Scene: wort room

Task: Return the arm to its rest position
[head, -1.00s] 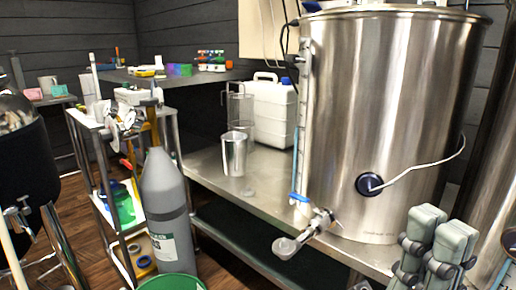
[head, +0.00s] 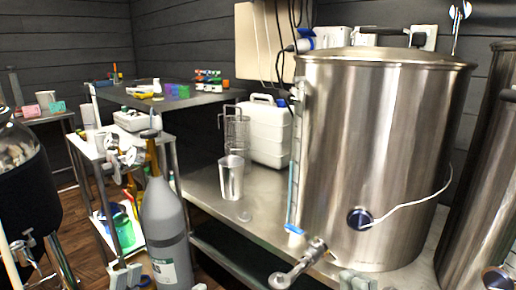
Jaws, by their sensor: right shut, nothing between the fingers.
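My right gripper (head: 357,281) shows only as grey-green finger tips at the bottom edge, in front of the large steel kettle (head: 385,150). Its fingers are shut with nothing between them; the rest of the arm is out of frame. The gripper is to the right of the kettle's tap (head: 298,266) and below the kettle's front. Small grey pieces at the bottom left, in front of the grey gas cylinder (head: 166,225), may be my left gripper (head: 125,276); too little shows to tell its opening.
A steel bench (head: 205,190) carries the kettle, a metal cup (head: 231,177), a mesh cylinder (head: 237,132) and a white canister (head: 265,132). A white cable (head: 410,205) runs from the kettle's front. A dark vessel (head: 28,180) stands at the far left. Another steel vessel (head: 490,190) stands at the right.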

